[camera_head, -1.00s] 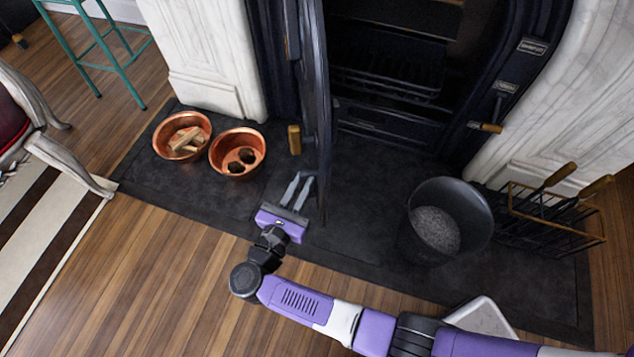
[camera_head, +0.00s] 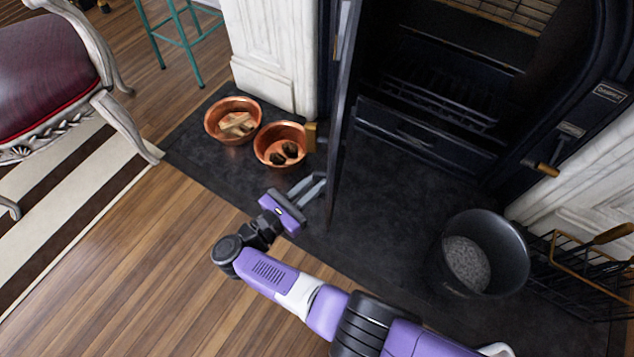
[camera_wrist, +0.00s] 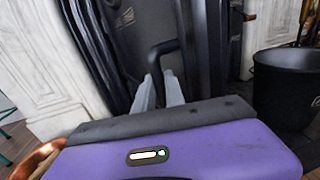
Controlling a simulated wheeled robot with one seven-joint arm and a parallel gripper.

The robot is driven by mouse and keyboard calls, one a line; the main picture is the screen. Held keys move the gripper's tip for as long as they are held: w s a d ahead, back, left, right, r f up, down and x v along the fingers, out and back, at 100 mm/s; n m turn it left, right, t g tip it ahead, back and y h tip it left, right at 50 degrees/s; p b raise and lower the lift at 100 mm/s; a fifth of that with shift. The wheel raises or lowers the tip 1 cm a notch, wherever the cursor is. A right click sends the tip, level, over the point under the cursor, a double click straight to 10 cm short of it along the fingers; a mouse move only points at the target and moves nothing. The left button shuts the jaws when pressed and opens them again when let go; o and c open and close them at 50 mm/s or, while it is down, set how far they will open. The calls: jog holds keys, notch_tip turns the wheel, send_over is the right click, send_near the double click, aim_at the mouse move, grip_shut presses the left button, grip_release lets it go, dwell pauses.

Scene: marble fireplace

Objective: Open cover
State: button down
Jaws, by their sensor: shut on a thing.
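The cover looks to be the tall black fireplace door (camera_head: 338,120), seen nearly edge-on in the head view and standing out from the firebox on its left side. A wooden knob (camera_head: 310,137) shows on its left face. My gripper (camera_head: 310,187) is low beside the door's bottom edge, its grey fingers pointing toward it. In the wrist view, a dark bent bar (camera_wrist: 160,52) stands between the fingertips of my gripper (camera_wrist: 160,88). My gripper is shut on this bar; where it joins the door is not clear.
Two copper bowls (camera_head: 206,125) (camera_head: 257,153), one holding wood pieces, stand left of the door on the dark hearth (camera_head: 370,225). A black bucket (camera_head: 512,255) and a wire rack (camera_head: 570,270) are at right. A red chair (camera_head: 45,75) stands at left.

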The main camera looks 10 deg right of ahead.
jog(key=shift+d+f, duration=0.1)
jog(key=shift+f, duration=0.15)
jog(key=c, duration=1.4)
grip_release()
jog(key=shift+r, duration=0.1)
jog(key=v, duration=0.8)
jog(key=shift+w, duration=0.1)
